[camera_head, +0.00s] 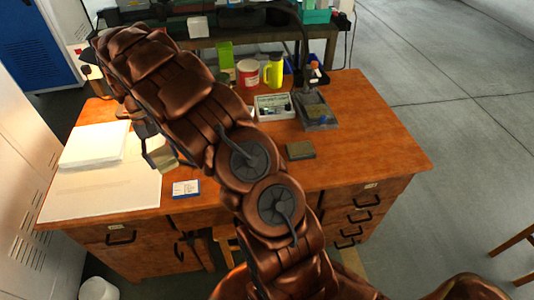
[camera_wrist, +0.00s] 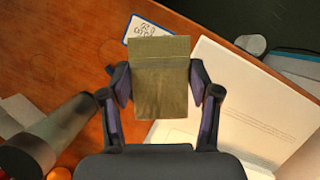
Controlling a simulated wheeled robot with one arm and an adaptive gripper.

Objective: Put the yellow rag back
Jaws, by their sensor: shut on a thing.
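The yellow rag (camera_wrist: 161,85) is a folded, dull olive-yellow cloth. It sits between the two fingers of my gripper (camera_wrist: 160,92), which is shut on it. In the head view, the rag (camera_head: 161,153) shows in part beside my gripper (camera_head: 152,143), over the left part of the wooden desk (camera_head: 360,120). The rag appears held above the desk, near the white papers. My arm hides part of the desk's middle and back.
White papers (camera_head: 95,150) and a blue-edged card (camera_head: 186,189) lie on the left. A dark olive block (camera_head: 300,150), a box of small parts (camera_head: 274,106), a red-white tub (camera_head: 247,73), a yellow bottle (camera_head: 274,71) and a microscope-like stand (camera_head: 316,112) occupy the middle. The right side is clear.

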